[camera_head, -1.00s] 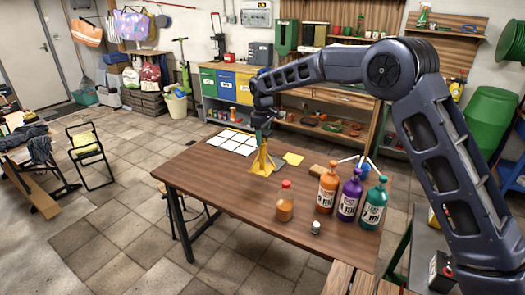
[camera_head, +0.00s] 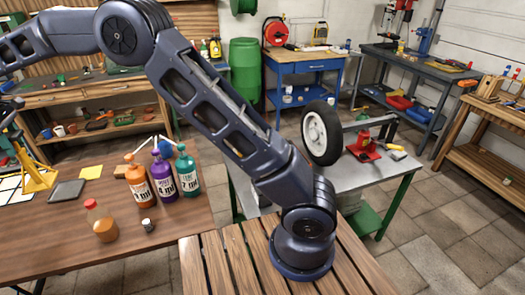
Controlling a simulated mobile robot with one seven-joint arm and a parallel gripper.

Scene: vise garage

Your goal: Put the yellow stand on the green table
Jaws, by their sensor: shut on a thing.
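The yellow stand (camera_head: 38,182) is at the left edge of the view, over the brown wooden table. My gripper (camera_head: 14,122), partly cut off by the left edge, is shut on the stand's upper part. I cannot tell for sure whether the stand's base is clear of the tabletop. The green table (camera_head: 384,182) has green legs and a grey top. It stands right of centre, well away from my gripper, with my arm between them in the picture. A wheel with a black tyre (camera_head: 331,132) and a red tool (camera_head: 363,148) are on it.
The brown table (camera_head: 60,237) holds orange, purple and teal bottles (camera_head: 162,178), a small amber bottle (camera_head: 101,221), a dark pad (camera_head: 67,192) and a yellow square (camera_head: 91,172). A blue workbench (camera_head: 302,67) stands behind. The green table's front left top looks bare.

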